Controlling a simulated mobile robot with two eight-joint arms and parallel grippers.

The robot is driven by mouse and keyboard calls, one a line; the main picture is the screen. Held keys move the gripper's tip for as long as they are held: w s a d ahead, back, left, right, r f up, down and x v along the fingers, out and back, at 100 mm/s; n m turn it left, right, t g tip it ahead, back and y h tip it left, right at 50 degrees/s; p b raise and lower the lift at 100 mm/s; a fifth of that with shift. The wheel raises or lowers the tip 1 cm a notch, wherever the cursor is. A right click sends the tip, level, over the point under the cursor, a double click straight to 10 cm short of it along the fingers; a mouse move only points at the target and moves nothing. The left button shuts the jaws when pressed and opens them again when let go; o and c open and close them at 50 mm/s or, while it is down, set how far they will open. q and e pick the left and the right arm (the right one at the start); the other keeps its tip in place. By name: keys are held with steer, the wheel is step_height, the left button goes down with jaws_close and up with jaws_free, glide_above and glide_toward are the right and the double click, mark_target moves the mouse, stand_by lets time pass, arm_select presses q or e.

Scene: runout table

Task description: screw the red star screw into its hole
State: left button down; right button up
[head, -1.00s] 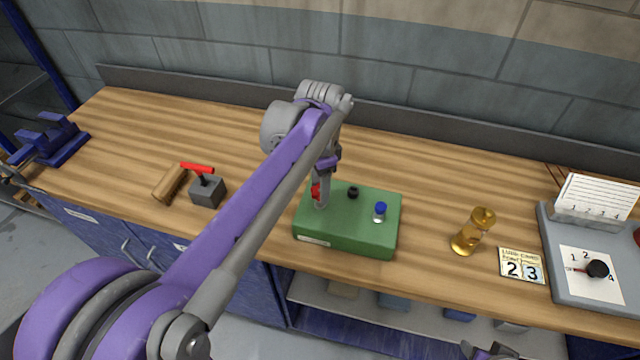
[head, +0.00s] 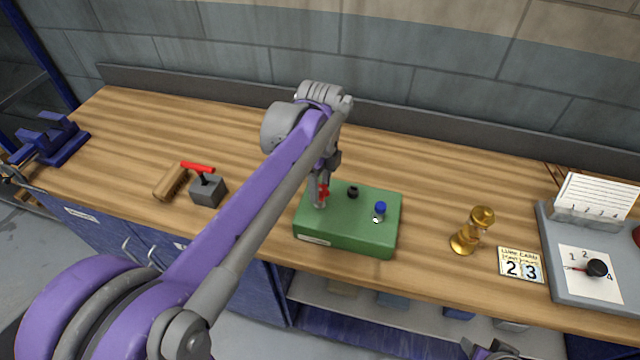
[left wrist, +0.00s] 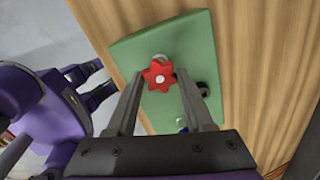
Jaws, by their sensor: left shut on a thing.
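The red star screw (head: 324,189) stands near the left side of the green block (head: 345,232). Its red star head with a pale centre also shows in the left wrist view (left wrist: 158,76), above the green block (left wrist: 140,55). My left gripper (head: 320,193) reaches down over the block and is shut on the screw; its two fingers (left wrist: 161,78) lie on either side of the star head. A pale round part shows just behind the head. The hole and how deep the shaft sits are hidden. Something grey at the bottom edge of the head view may be my right gripper (head: 487,352), mostly cut off.
A black knob (head: 353,192) and a blue-topped screw (head: 380,209) stand on the block close to my left gripper. A red-handled lever box (head: 208,190) and a wooden piece (head: 171,184) lie left. The table behind the block is clear.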

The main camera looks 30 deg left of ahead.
arm_select(q)
steer(key=m, duration=0.6)
steer(key=shift+c, duration=1)
jaws_free()
steer(key=shift+r, duration=0.1)
